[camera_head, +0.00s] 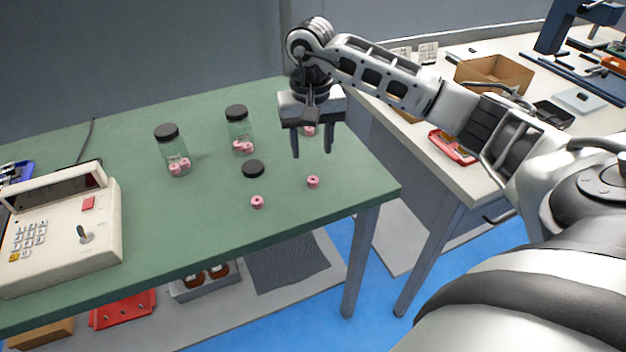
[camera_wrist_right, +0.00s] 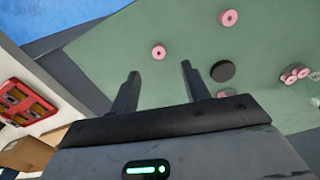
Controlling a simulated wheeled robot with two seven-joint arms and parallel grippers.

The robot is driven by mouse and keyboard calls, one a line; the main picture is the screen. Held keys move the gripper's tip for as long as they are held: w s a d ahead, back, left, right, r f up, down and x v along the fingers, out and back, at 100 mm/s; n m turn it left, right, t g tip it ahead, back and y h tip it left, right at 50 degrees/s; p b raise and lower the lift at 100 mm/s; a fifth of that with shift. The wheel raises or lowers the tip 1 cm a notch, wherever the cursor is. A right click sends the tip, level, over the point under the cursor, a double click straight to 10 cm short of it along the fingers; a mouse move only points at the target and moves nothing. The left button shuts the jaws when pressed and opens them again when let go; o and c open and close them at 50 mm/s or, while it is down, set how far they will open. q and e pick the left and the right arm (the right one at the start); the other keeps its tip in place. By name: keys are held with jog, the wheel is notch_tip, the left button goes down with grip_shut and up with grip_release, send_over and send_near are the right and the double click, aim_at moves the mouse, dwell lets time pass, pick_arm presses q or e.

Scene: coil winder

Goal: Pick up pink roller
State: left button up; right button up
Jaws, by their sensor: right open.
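Pink rollers lie loose on the green table. One pink roller (camera_head: 313,182) lies near the right edge, another pink roller (camera_head: 257,202) nearer the front, and a third (camera_head: 309,130) shows partly behind the gripper fingers. My right gripper (camera_head: 312,153) is open and empty, pointing down above the table's right part. In the wrist view, one roller (camera_wrist_right: 158,52) appears just beyond the gap between the open fingertips (camera_wrist_right: 160,71); another roller (camera_wrist_right: 228,18) is farther up and right. My left gripper is not in view.
Two glass jars with black lids, a left jar (camera_head: 172,150) and a right jar (camera_head: 239,130), hold more pink rollers. A loose black lid (camera_head: 253,169) lies near the rollers. A beige machine (camera_head: 70,235) stands left. A second table (camera_head: 480,180) with a cardboard box (camera_head: 493,75) is right.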

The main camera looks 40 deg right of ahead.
aim_at(313, 179)
notch_tip(313, 179, down, 3)
jog(key=shift+f, duration=0.2)
jog(key=shift+w+d+f+p, duration=0.15)
jog(key=shift+f+p, duration=0.15)
jog(key=shift+f, duration=1.1)
jog(key=shift+w+d+f+p, duration=0.15)
jog(key=shift+f+p, duration=0.15)
jog(key=shift+f, duration=1.05)
jog(key=shift+s, duration=0.1)
grip_shut()
